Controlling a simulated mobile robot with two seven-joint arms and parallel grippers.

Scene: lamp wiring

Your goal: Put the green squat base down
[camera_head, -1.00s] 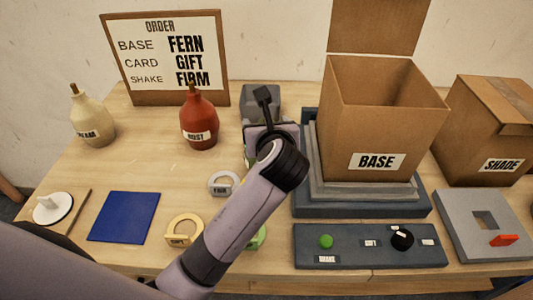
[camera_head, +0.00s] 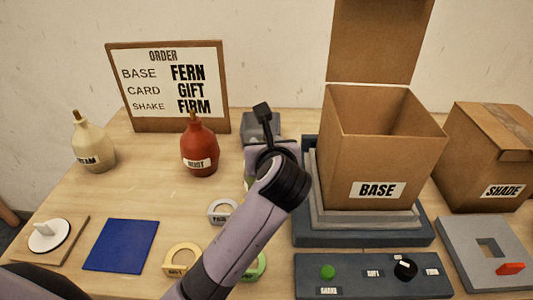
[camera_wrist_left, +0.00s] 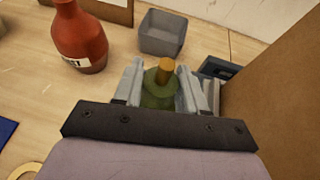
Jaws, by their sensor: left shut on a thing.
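The green squat base (camera_wrist_left: 158,92), with a tan stub on top, sits between the fingers of my left gripper (camera_wrist_left: 158,88) in the left wrist view. The gripper is shut on it. In the head view my left gripper (camera_head: 270,150) is over the table, left of the big open box, and its own wrist hides most of the base. Only a sliver of green shows beside it. I cannot tell whether the base touches the table. My right gripper is not in view.
A grey bin (camera_head: 262,127) stands just behind the gripper. A red bottle (camera_head: 199,150) is to the left, a cream bottle (camera_head: 92,145) farther left. The open BASE box (camera_head: 378,165) on its stepped stand is close on the right.

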